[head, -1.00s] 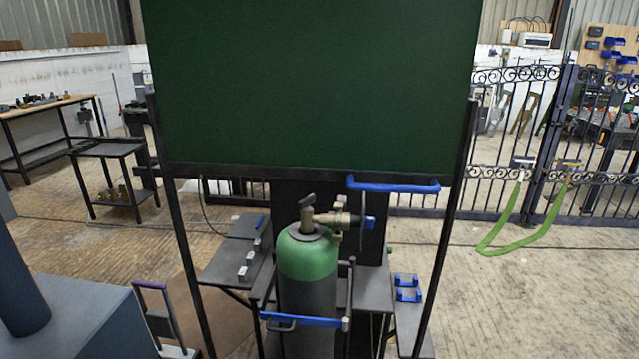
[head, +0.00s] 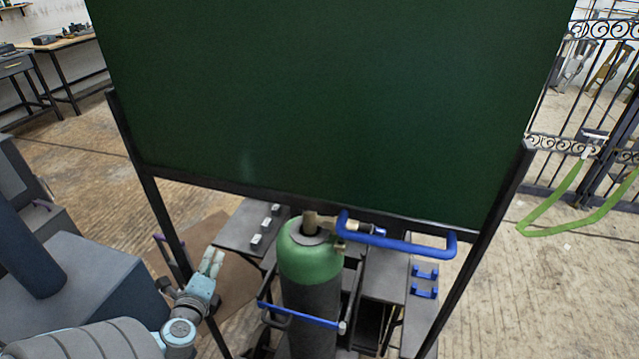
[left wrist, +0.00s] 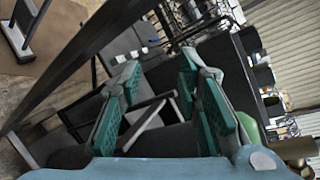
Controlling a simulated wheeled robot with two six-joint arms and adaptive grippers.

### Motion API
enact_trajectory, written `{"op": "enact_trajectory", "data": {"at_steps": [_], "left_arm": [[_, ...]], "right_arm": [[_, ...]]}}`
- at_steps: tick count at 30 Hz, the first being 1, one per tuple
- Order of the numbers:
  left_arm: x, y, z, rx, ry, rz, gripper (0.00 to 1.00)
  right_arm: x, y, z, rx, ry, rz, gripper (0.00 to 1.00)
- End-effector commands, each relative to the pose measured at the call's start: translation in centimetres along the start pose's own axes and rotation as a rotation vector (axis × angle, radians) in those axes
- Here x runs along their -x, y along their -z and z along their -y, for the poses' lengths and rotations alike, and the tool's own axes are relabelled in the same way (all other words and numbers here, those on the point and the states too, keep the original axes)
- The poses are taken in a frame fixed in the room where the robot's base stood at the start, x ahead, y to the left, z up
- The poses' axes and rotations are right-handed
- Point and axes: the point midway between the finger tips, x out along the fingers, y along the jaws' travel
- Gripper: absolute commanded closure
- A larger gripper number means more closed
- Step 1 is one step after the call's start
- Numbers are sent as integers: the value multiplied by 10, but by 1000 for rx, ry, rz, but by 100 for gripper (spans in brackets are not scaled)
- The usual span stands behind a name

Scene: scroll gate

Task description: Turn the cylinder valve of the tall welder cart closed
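The gas cylinder (head: 312,310) of the cart has a green top (head: 310,265) and a dark body, and stands upright. The green top (left wrist: 251,130) and a brass valve part (left wrist: 292,150) show at the right there, outside the fingers. My right gripper is not in view.
A large dark green screen (head: 330,100) on black posts fills the upper middle. A blue bar handle (head: 390,243) is right of the valve, and another blue bar (head: 305,316) crosses the cylinder. A grey block (head: 85,300) is at left. Floor at right is open.

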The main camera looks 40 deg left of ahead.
Motion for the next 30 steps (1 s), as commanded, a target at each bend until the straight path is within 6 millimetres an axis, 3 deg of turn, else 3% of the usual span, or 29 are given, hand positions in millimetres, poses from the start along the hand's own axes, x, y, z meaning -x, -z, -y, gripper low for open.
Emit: {"op": "enact_trajectory", "data": {"at_steps": [1,3,6,10,18,30], "left_arm": [[2,-13,67,-219,198,-37,69],[15,0,143,-575,505,-105,69],[44,31,193,-881,794,-166,69],[56,52,210,-1009,929,-186,69],[21,83,236,-1004,932,-178,69],[-15,110,281,-1000,926,-181,69]], "right_arm": [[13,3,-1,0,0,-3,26],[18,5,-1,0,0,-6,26],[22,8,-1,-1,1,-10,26],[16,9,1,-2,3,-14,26],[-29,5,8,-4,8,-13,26],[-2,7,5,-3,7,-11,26]]}}
